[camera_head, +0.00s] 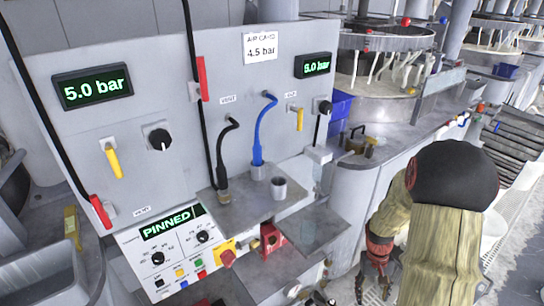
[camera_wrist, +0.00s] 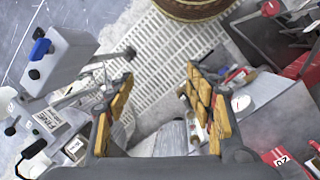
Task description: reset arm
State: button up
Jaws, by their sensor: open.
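My gripper (camera_wrist: 162,108) is open in the wrist view, its two yellow-padded fingers wide apart with nothing held between them. Below it are a white slatted grating and cluttered grey surfaces. In the head view my gripper (camera_head: 373,284) points down at the lower right, beside the platform edge and to the right of the control panel (camera_head: 168,245). My arm, with a tan sleeve and black joint, hides part of the walkway there. The gripper's fingertips are small and hard to make out in the head view.
A grey cabinet (camera_head: 130,100) with gauges, yellow and red levers and hoses fills the left. A metal shelf (camera_head: 240,205) bears a small grey cup (camera_head: 278,187). A polishing platen (camera_head: 385,40) stands at the back right. In the wrist view, a white box (camera_wrist: 60,60) is at left.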

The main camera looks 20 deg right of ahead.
jog(key=s+a+r+n+t+p, duration=0.1)
jog(key=s+a+r+t, duration=0.1)
jog(key=a+r, duration=0.6)
jog(key=s+a+r+n+t+p, duration=0.1)
jog(key=s+a+r+t, duration=0.1)
jog(key=a+r, duration=0.7)
jog(key=s+a+r+n+t+p, duration=0.1)
jog(key=a+r+t, duration=0.3)
jog(key=a+r, duration=0.5)
notch_tip(320, 180, up, 11)
jog(key=shift+s+f+n+p, duration=0.1)
jog(key=shift+s+n+p, duration=0.25)
jog(key=shift+s+n, duration=0.4)
jog(key=shift+s, duration=0.15)
